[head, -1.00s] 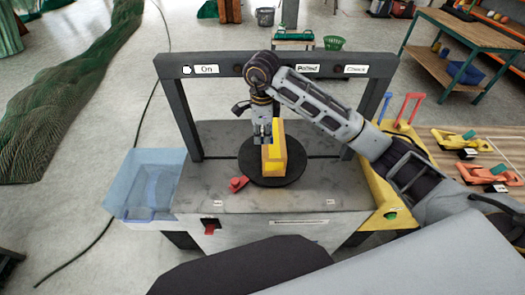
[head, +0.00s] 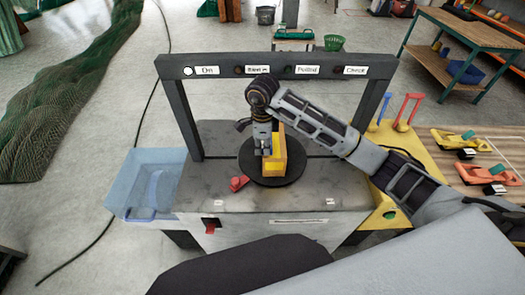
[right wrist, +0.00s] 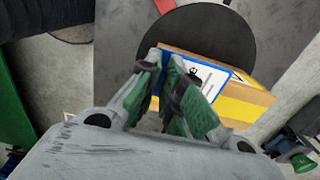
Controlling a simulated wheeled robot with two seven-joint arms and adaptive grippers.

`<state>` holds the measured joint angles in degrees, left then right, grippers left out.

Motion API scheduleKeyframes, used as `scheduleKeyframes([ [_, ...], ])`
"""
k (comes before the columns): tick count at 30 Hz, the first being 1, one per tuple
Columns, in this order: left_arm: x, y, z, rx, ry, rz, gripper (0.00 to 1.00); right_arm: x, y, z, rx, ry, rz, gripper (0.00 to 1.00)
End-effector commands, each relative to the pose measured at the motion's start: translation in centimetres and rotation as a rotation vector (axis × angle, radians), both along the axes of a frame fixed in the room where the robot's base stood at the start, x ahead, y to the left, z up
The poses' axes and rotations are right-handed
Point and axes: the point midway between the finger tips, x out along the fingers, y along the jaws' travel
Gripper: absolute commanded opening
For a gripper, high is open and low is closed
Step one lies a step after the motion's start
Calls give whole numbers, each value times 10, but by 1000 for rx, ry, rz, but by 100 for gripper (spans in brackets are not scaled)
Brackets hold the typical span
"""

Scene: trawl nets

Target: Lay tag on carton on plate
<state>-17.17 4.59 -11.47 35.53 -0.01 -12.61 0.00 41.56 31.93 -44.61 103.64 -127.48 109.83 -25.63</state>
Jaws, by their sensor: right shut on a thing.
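The carton (head: 288,158), tan with a yellow band, stands on the round black plate (head: 290,178) on the grey bench. In the right wrist view the carton (right wrist: 245,102) lies just beyond my fingers, with the plate (right wrist: 215,35) behind it. My right gripper (head: 264,151) is down at the carton's left side. In the right wrist view its green-padded fingers (right wrist: 168,75) are shut on the tag (right wrist: 212,74), a white card with a blue edge. The tag lies along the carton; I cannot tell whether they touch. My left gripper is out of view.
A small red piece (head: 238,183) lies by the plate. A clear blue bin (head: 150,170) is at the left, a yellow side stand (head: 385,200) at the right. The bench front is mostly clear.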

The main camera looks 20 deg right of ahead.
Motion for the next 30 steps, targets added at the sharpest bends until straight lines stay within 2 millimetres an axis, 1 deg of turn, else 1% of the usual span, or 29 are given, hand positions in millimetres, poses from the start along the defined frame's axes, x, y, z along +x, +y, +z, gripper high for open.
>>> scheduleKeyframes([
  [3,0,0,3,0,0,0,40,-1,0,-12,1,3,-1,0],
  [7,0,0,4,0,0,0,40,0,0,-21,0,1,-1,0],
  [17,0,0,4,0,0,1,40,0,0,-23,0,-1,-1,0],
  [22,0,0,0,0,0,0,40,0,0,-26,0,-1,-1,0],
  [23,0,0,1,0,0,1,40,0,0,-26,0,-1,-1,12],
  [27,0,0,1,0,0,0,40,0,0,-25,0,0,-1,30],
  [30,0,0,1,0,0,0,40,0,0,-25,-1,0,-1,30],
])
